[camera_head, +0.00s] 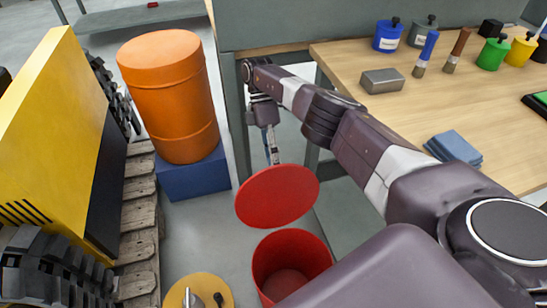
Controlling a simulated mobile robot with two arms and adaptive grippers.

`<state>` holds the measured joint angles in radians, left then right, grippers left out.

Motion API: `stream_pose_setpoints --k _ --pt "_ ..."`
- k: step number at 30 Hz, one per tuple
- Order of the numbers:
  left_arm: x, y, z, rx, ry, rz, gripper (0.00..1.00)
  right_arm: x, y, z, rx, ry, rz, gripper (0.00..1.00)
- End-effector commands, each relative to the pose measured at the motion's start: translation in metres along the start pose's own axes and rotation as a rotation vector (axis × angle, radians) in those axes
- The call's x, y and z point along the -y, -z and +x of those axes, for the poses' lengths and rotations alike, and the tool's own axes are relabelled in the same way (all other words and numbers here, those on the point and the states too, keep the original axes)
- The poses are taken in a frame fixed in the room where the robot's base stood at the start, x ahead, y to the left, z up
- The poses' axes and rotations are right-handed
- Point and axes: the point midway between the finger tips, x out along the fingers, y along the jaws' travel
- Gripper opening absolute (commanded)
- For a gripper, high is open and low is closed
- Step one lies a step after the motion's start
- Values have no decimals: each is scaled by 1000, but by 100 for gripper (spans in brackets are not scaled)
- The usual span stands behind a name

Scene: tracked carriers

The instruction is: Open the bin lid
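The red bin (262,268) stands on the floor at the lower middle, and I can see into its round opening. Its red lid (277,196) is a disc raised clear of the opening, tilted, above the bin's far side. My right arm reaches in from the right over the table. Its gripper (272,150) points down at the lid's far upper edge. The fingertips meet or pass behind that edge, so their grip on it is hidden. Whether the fingers are open or shut is unclear. My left gripper is not in view.
A wooden-topped workbench (485,110) with paint pots, brushes, a metal block and folded blue cloths stands right. An orange drum (170,95) on a blue base stands left, beside pallets and a yellow machine (50,130). A yellow round object (180,290) is left of the bin.

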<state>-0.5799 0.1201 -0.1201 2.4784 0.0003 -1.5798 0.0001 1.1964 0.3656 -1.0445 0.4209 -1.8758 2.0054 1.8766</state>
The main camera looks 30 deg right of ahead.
Motion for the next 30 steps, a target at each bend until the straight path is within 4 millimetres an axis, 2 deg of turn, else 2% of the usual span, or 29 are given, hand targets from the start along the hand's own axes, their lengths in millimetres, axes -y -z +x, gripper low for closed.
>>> stream_pose_setpoints --k 12,15,21,30 --pt "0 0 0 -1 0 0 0 15 -2 -20 4 0 2 26" --pt "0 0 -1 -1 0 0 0 30 -2 -43 2 -4 -1 26" --pt "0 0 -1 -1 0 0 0 48 0 -65 2 -1 1 26" --pt "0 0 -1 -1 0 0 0 59 0 -79 0 2 0 26"
